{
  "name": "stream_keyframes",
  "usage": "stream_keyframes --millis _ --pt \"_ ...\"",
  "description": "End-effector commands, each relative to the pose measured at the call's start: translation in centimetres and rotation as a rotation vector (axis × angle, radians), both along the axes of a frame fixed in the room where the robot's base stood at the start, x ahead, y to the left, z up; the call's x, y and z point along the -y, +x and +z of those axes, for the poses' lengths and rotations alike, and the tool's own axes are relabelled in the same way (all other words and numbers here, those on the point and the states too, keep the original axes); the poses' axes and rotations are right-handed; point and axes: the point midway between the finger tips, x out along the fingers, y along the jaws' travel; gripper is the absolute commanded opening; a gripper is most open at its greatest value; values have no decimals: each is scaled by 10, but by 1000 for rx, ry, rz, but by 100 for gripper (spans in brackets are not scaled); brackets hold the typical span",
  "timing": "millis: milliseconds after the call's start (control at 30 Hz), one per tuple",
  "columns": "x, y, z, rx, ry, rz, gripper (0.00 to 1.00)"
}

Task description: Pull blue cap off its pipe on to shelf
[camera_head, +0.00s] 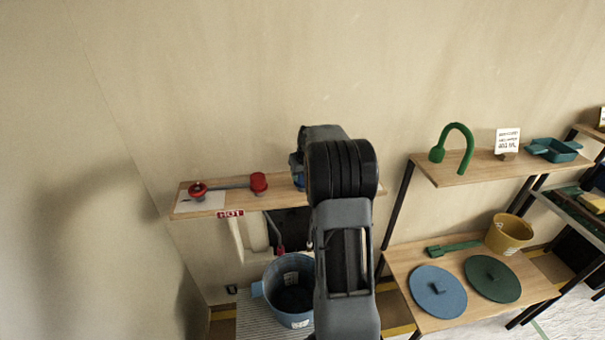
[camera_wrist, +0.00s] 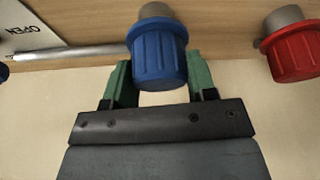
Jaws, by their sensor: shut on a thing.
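The blue cap (camera_wrist: 158,55) is in the middle of the wrist view, with the grey pipe end (camera_wrist: 156,10) showing just above it. The cap appears to be still on the pipe. My gripper (camera_wrist: 159,76) has its green fingers on both sides of the cap and is shut on it. In the head view my arm hides most of the cap; a bit of blue (camera_head: 298,180) shows at the arm's left edge. The wooden shelf (camera_head: 235,203) runs along the wall, partly behind my arm.
A red cap (camera_wrist: 292,52) on its own pipe is close at right in the wrist view. A grey rod (camera_wrist: 75,52) lies to the left. Below the shelf stands a blue bucket (camera_head: 268,285). Right, another shelf (camera_head: 440,178) holds a green curved pipe (camera_head: 460,130).

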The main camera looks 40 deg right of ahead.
Motion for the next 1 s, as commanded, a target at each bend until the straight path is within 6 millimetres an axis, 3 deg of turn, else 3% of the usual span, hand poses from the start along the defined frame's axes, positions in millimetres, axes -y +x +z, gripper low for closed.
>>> stream_keyframes --millis 1000 --pt "0 0 40 2 -1 0 23"
